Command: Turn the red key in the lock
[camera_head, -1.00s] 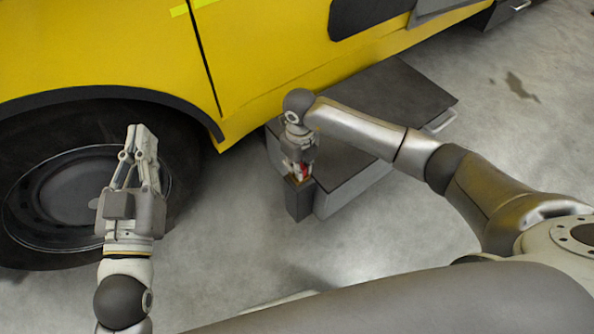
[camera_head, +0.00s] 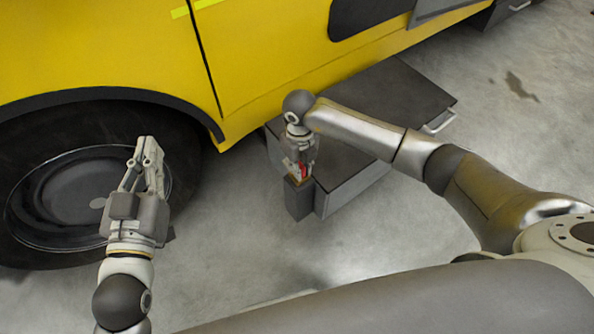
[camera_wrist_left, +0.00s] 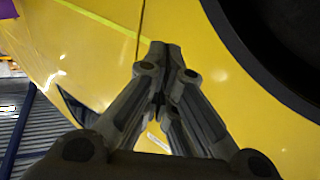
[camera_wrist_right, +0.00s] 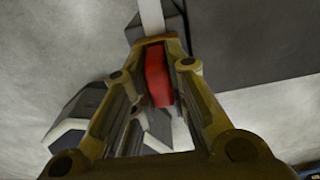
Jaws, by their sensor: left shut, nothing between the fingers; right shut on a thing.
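The red key (camera_head: 304,169) shows as a small red patch between the fingers of my right gripper (camera_head: 299,172), just above a dark upright block (camera_head: 298,201) with a brass-coloured top. In the right wrist view the key (camera_wrist_right: 157,75) is a red bar between the fingertips, and my right gripper (camera_wrist_right: 160,48) is shut on it. The lock itself is hidden by the gripper and key; I cannot tell how far the key is turned. My left gripper (camera_head: 148,146) is shut and empty, raised in front of the wheel. Its closed fingertips also show in the left wrist view (camera_wrist_left: 165,50).
A dark grey box or step (camera_head: 372,125) with a metal handle (camera_head: 439,121) stands beside the block. The yellow vehicle (camera_head: 270,45) and its wheel (camera_head: 60,195) fill the back and left. Bare concrete floor (camera_head: 235,235) lies between my arms.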

